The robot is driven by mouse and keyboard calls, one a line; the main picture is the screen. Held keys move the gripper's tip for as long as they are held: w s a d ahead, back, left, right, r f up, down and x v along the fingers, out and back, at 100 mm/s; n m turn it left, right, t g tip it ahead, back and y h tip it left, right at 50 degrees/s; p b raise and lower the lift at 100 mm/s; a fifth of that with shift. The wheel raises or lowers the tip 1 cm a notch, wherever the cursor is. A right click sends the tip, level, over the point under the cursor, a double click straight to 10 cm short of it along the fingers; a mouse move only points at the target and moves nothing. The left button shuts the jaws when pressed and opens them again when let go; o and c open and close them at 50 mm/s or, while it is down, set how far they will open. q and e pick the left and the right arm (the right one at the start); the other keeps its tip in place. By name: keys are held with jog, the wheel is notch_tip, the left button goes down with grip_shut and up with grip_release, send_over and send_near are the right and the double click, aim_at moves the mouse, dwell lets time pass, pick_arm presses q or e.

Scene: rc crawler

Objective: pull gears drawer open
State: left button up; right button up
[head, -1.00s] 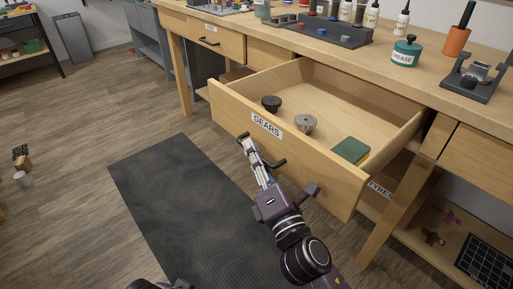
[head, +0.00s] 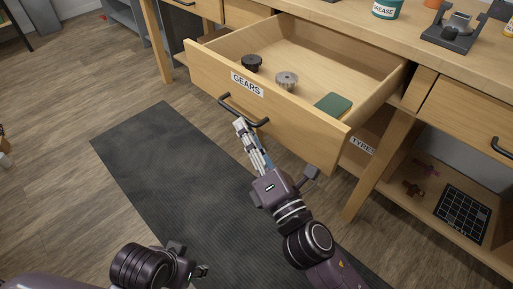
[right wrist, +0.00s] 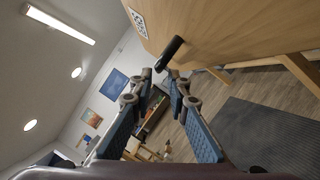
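The gears drawer (head: 185,62) is wooden, stands pulled well out of the bench and carries a GEARS label (head: 247,84). My right gripper (head: 240,125) is just in front of the handle. In the right wrist view its blue-padded fingers (right wrist: 161,74) are apart with nothing between them, and the handle lies just past the tips. My left gripper (head: 200,271) is low in the head view, away from the drawer; its finger state is unclear.
The drawer holds a black gear (head: 252,63), a grey gear (head: 287,81) and a green block (head: 333,103). A bench leg (head: 376,168) and lower shelf (head: 455,245) stand to the right. A dark mat (head: 150,160) covers the floor before the drawer.

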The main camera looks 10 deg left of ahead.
jog(key=shift+v, duration=2.95)
